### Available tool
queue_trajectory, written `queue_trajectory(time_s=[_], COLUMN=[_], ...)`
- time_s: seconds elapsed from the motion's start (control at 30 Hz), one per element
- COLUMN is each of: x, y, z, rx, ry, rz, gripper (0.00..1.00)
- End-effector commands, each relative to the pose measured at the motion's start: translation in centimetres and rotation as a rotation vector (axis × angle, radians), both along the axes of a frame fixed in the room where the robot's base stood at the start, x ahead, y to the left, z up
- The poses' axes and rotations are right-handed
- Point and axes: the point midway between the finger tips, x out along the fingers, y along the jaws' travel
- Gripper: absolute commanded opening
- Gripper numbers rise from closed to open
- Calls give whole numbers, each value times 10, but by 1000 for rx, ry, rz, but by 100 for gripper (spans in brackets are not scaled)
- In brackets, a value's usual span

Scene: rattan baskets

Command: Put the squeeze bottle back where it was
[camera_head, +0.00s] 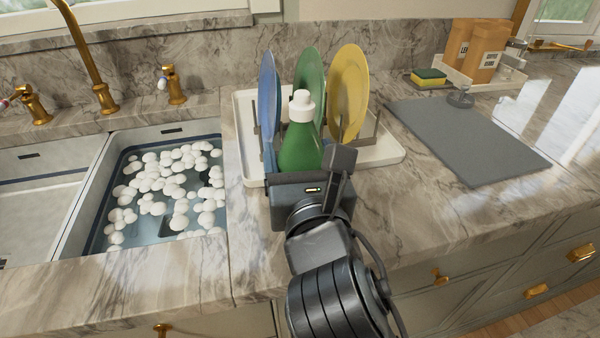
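The squeeze bottle (300,149) is green with a white cap and stands upright in the picture, in front of the plates. My gripper (299,171) is directly at the bottle, and its dark body hides the bottle's lower part. The fingers are mostly hidden, so I cannot tell whether they press on the bottle. I also cannot tell whether the bottle's base rests on anything.
A white tray (391,151) behind my gripper carries a rack with blue, green and yellow plates. A sink (90,208) with foamy water lies left. A grey mat (470,140), sponge (428,77) and brown packages (486,52) are right. The front-right counter is clear.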

Motion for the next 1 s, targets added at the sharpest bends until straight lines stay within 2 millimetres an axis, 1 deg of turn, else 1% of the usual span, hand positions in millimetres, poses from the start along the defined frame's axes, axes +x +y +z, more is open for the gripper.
queue_trajectory(time_s=[0.03, 0.1, 0.2, 0.43, 0.57, 0.6, 0.83, 1.0], x=[0, 0, 0, 0, 0, 0, 0, 0], y=[0, 0, 0, 0, 0, 0, 0, 0], z=[-9, -20, -30, -29, -32, -33, -33, -33], rx=[-3, -3, -1, 0, -1, -1, -1, -1], ry=[3, 3, 2, -1, 0, 2, 2, 2], rz=[0, 0, 0, 1, 0, 0, 0, 0], gripper=[30, 30, 30, 30, 30, 77, 99, 100])
